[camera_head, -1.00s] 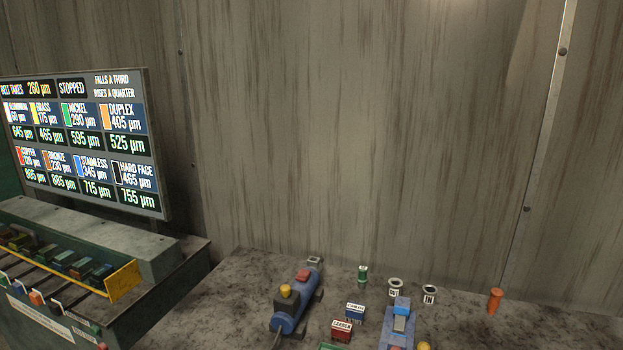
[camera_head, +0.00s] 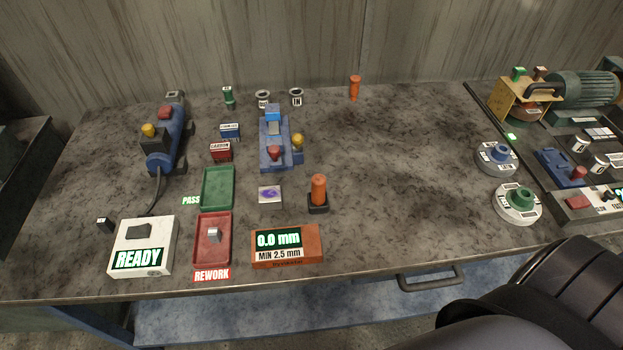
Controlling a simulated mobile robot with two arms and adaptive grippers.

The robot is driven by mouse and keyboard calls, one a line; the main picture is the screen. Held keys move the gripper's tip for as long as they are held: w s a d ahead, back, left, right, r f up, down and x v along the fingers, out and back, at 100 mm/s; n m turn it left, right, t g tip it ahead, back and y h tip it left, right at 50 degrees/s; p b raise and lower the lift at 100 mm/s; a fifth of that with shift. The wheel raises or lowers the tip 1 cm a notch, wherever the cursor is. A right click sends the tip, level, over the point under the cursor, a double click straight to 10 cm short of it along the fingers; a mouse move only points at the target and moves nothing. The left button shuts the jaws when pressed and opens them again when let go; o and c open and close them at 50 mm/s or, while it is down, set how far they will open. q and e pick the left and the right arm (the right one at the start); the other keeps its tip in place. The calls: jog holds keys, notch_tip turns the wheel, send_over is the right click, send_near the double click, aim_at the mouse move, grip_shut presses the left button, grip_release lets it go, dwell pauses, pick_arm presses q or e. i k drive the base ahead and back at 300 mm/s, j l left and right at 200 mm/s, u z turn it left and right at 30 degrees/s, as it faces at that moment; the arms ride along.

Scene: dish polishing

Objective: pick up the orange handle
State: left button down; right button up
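Two orange upright pieces are in the head view, and I cannot tell which one is the task's orange handle. One orange cylinder (camera_head: 354,88) stands alone at the back of the workbench, near the wall. The other, an orange handle (camera_head: 318,188), stands upright on a small dark block near the front middle. Neither of my grippers is in view; a dark part of my own body fills the bottom right corner.
Nearby are a blue fixture (camera_head: 274,145), a green tray (camera_head: 217,188), a red tray (camera_head: 211,252), a gauge reading 0.0 mm (camera_head: 287,246) and a white READY box (camera_head: 143,247). Round dials (camera_head: 517,205) stand right.

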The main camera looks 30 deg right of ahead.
aim_at(318, 182)
jog(key=j+z, duration=0.25)
jog(key=z, duration=0.15)
jog(key=j+z, duration=0.2)
jog(key=z, duration=0.25)
jog(key=k+j+z, duration=0.1)
jog(key=z, duration=0.3)
jog(key=j, duration=0.1)
